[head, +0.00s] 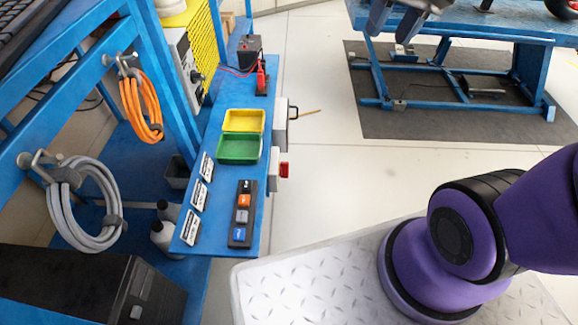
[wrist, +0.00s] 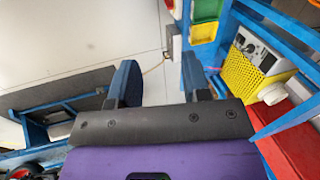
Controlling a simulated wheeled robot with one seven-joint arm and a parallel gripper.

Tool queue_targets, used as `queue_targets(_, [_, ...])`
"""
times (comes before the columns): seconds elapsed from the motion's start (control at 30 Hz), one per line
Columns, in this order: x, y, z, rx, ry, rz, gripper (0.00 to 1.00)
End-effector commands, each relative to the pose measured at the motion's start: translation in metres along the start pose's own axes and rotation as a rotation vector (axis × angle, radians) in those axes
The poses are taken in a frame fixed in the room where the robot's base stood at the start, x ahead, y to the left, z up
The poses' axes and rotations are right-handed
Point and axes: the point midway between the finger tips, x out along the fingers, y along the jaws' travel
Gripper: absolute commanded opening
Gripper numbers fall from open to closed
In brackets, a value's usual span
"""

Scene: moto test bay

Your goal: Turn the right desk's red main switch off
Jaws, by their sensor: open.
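A small red switch (head: 284,170) sits on a pale box on the right side of the blue desk (head: 220,180) in the head view. A bit of red at the wrist view's top edge seems to be the same switch (wrist: 169,4). My gripper (wrist: 170,82) shows its two blue fingers spread apart with bare floor between them. It is empty, held over the floor between desk and lift table, well apart from the switch. In the head view, grey-blue parts at the top edge may be its fingers; most of it is out of frame.
A grey box with a handle (head: 281,124) juts from the same desk side, beyond the switch. Yellow (head: 244,121) and green (head: 238,149) trays and a button strip (head: 243,213) lie on the desk. A blue lift table (head: 470,22) stands at right. Floor between is clear.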

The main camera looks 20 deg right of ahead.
Motion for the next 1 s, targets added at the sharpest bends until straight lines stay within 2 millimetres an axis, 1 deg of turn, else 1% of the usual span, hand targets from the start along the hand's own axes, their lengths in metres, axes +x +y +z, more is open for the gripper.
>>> queue_targets(0.03, [0.008, -0.002, -0.01, 0.032, -0.043, -0.017, 0.44])
queue_targets(0.27, [0.043, -0.009, -0.045, 0.173, -0.215, -0.105, 0.44])
queue_targets(0.57, [0.099, -0.013, -0.09, 0.367, -0.426, -0.223, 0.44])
queue_targets(0.77, [0.141, -0.011, -0.118, 0.504, -0.557, -0.305, 0.44])
queue_targets(1.0, [0.199, -0.003, -0.147, 0.674, -0.705, -0.406, 0.44])
